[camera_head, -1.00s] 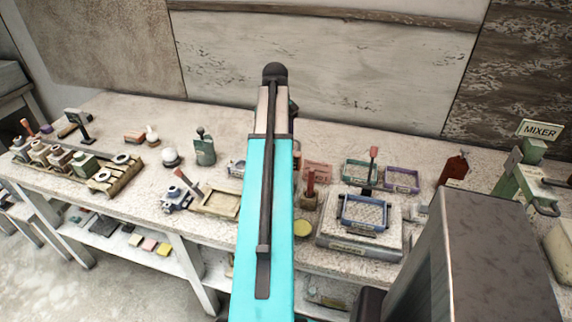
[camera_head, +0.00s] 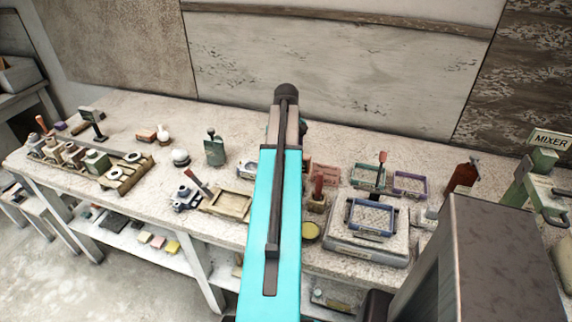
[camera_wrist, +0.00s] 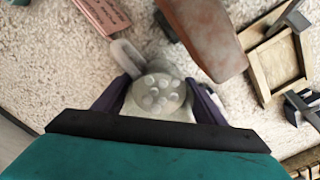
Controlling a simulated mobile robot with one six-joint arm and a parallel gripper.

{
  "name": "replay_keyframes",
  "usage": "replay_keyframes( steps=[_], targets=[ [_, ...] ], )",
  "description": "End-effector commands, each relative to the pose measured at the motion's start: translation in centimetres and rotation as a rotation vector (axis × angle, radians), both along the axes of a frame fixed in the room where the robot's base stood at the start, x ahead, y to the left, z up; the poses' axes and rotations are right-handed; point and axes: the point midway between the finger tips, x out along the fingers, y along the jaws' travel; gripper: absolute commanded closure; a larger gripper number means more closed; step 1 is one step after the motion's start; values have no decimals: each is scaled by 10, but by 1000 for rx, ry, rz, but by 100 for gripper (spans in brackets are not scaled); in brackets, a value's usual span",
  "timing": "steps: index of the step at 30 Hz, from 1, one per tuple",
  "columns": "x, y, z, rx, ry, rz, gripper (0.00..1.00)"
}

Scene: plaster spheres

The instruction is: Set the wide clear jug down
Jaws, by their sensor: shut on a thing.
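The wide clear jug (camera_wrist: 160,104) shows in the wrist view, seen from above, with a grey translucent body and several round pale shapes in its mouth. Its handle (camera_wrist: 127,57) points up and left. My gripper (camera_wrist: 158,82) is shut on the jug, one dark purple finger on each side. The bench top shows around the jug, but I cannot tell whether its base touches it. In the head view my arm hides both jug and gripper.
On the bench (camera_head: 130,215), a wooden tray (camera_head: 226,203) lies left of my arm and a white slab (camera_head: 335,248) right of it. In the wrist view, a reddish-brown object (camera_wrist: 208,40) is close above the jug, and a pink plate (camera_wrist: 100,14) is at upper left.

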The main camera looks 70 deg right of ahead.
Motion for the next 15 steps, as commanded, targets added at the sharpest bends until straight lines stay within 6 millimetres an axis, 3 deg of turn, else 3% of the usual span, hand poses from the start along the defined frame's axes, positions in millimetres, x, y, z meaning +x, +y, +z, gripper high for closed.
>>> replay_keyframes(
  steps=[7,15],
  targets=[
    [0,0,-21,0,0,1,74],
    [1,0,-26,-2,-1,1,74]
  ],
)
